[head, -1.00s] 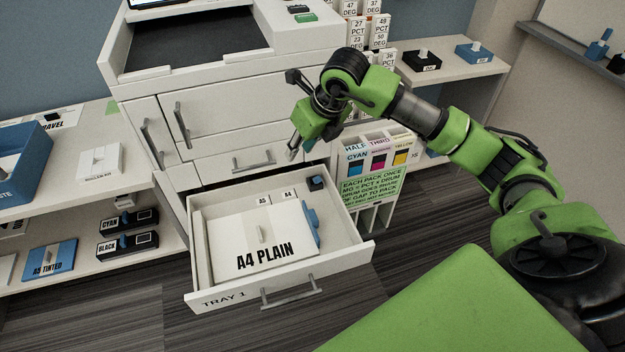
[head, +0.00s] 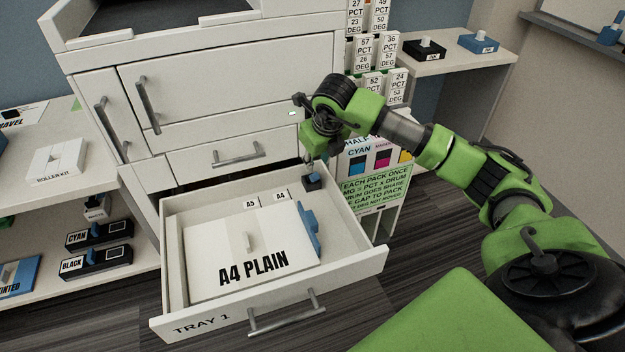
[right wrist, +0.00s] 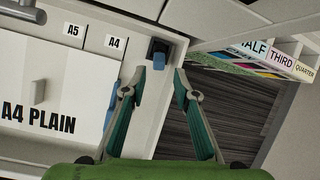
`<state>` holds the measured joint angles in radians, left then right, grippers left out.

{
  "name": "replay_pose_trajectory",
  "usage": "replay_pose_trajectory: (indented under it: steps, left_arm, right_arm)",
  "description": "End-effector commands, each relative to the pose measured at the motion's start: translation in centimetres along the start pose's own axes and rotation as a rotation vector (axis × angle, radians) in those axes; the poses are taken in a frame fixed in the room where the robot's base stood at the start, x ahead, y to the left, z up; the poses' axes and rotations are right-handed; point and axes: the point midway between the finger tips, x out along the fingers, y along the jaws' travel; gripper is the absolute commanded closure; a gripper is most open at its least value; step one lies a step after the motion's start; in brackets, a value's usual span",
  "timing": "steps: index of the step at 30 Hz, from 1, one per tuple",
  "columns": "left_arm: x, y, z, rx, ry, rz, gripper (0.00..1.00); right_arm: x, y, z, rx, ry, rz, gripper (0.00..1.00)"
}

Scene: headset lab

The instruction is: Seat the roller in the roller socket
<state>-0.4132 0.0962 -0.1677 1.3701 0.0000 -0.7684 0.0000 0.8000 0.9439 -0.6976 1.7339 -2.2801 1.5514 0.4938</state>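No part is plainly recognizable as the roller or the roller socket. A white box marked ROLLER KIT (head: 58,165) lies on the left shelf. A small dark block with a blue top (head: 312,181) sits in the back right corner of the open drawer marked TRAY 1 (head: 352,262); the block also shows in the right wrist view (right wrist: 158,50). My right gripper (head: 309,158) is above that corner, fingers pointing down. In the right wrist view its fingers (right wrist: 160,72) are apart with nothing between them, just short of the block. My left gripper is out of view.
The drawer holds an A4 PLAIN stack (head: 245,240) beside a blue guide (head: 309,232). Closed cabinet doors (head: 215,85) rise behind it. A label stand (head: 372,160) is to the right. CYAN (head: 95,236) and BLACK (head: 95,262) cartridges sit on the lower left shelf.

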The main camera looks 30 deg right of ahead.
Motion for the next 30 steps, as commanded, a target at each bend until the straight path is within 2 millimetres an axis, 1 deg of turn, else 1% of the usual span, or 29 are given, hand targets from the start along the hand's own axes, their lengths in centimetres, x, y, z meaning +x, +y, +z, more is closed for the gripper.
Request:
replay_pose_trajectory:
  steps: [1,3,6,11,17,19,21,24,29,30]
  left_arm:
    - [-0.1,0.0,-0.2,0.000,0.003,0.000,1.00]
    - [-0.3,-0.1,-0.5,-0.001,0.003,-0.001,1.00]
    - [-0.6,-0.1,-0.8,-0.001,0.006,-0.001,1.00]
    - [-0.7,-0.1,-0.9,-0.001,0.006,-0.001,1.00]
    - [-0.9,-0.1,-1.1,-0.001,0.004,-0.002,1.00]
    - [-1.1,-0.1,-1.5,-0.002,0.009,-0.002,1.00]
    - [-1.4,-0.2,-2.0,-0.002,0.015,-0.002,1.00]
    - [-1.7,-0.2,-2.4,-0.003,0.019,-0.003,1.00]
    - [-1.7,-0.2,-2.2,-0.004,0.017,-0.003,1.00]
    - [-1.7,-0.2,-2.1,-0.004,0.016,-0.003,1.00]
  right_arm:
    - [1.1,0.0,-0.1,0.000,0.003,0.000,0.72]
    - [2.2,0.1,-0.1,0.001,0.002,0.001,0.72]
    - [3.2,0.0,-0.1,0.000,0.002,0.000,0.72]
    - [4.2,0.1,0.0,0.000,0.001,0.000,0.72]
    - [7.2,0.2,0.2,0.001,0.002,0.001,0.72]
    - [8.1,0.2,0.2,0.001,0.001,0.001,0.72]
    - [8.6,0.2,0.3,0.000,0.000,0.001,0.72]
    - [8.8,0.2,0.3,-0.001,-0.001,0.001,0.72]
    - [8.8,0.1,0.3,-0.001,-0.001,0.000,0.72]
    - [8.8,0.1,0.3,-0.001,-0.001,0.000,0.83]
